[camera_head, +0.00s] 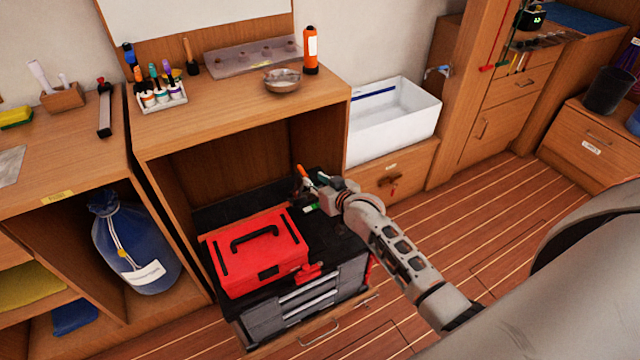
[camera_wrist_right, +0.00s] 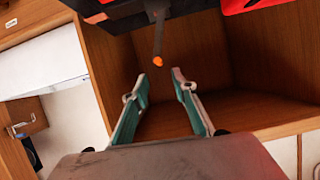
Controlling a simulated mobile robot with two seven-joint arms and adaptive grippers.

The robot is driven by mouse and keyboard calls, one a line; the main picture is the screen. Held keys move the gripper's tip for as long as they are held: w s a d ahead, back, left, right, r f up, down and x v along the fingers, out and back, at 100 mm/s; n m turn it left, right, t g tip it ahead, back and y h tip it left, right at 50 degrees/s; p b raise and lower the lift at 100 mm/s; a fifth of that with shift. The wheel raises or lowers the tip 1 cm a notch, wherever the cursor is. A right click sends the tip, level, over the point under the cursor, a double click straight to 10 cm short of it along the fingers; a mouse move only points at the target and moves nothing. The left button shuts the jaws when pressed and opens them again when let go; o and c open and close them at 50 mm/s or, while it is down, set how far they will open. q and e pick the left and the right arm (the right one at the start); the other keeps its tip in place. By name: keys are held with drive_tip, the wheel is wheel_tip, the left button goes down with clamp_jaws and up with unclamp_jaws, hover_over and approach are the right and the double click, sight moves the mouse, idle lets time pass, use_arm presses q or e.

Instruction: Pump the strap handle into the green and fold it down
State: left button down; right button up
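A dark lever with an orange tip, which looks like the strap handle (camera_wrist_right: 158,35), shows in the right wrist view. Its tip is between and just beyond my right fingertips, with no clear contact. My right gripper (camera_wrist_right: 160,76) is open and empty, its two teal-padded fingers spread. In the head view an orange-tipped part that looks like the same handle (camera_head: 301,171) stands at the back right of the black chest, beside my right gripper. A small green patch (camera_head: 311,208) lies below it; the gripper hides much around it. My left gripper is not in view.
A red toolbox (camera_head: 256,254) sits on the black drawer chest (camera_head: 340,243), with a red clamp-like part (camera_head: 309,272) at its front. The wooden cabinet (camera_head: 240,124) overhangs behind. A white bin (camera_head: 397,115) stands right. The floor (camera_head: 480,215) is open at right.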

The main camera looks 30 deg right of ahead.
drive_tip(key=shift+v, duration=1.3)
